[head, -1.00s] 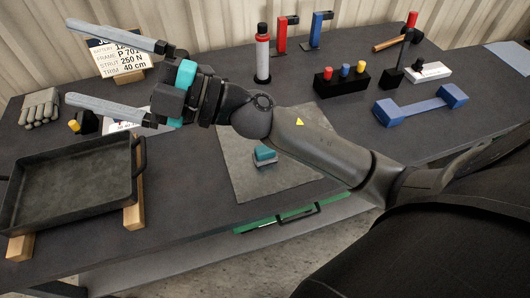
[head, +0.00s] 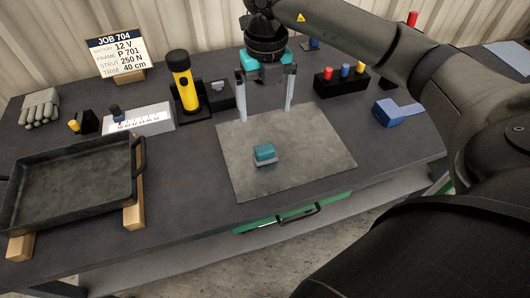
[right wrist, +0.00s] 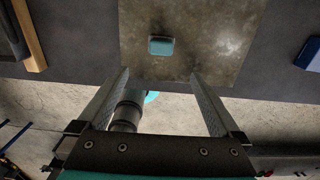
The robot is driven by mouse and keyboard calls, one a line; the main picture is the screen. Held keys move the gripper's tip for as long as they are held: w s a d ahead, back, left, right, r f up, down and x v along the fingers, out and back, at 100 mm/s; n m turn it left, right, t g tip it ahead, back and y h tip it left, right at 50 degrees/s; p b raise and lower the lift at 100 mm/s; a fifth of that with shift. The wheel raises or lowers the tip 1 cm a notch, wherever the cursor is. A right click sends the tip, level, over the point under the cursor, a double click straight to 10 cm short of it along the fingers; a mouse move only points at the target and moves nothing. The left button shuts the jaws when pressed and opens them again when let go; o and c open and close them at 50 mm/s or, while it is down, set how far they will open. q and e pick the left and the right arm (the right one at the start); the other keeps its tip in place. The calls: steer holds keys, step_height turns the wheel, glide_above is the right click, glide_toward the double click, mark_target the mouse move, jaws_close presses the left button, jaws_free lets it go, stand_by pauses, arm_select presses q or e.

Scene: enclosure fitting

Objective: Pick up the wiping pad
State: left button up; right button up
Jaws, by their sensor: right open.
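The wiping pad (head: 265,154) is a small teal block with a pale grey underside. It lies on a grey metal plate (head: 308,178) on the dark workbench. My right gripper (head: 266,115) is open and empty, fingers pointing down, above the back part of the plate and behind the pad in the head view. In the right wrist view the pad (right wrist: 162,46) shows beyond the fingertips, roughly midway between the two fingers (right wrist: 160,78), and apart from them. My left gripper is not in view.
A black tray (head: 135,190) on wooden blocks stands at the left. A yellow flashlight (head: 183,80), a white scale block (head: 150,123) and a job card (head: 116,57) stand behind. A block with coloured pegs (head: 341,79) and a blue part (head: 396,112) are at the right.

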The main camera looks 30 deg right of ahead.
glide_above(265, 148)
steer(key=f+b, duration=0.1)
steer(key=f, duration=0.8)
steer(key=shift+s, duration=0.2)
steer(key=shift+w+f, duration=0.15)
steer(key=shift+f, duration=2.9)
steer(key=c, duration=1.3)
steer(key=shift+r, duration=0.15)
step_height(265, 148, up, 20)
steer(key=p, duration=0.1)
steer(key=shift+p, duration=0.4)
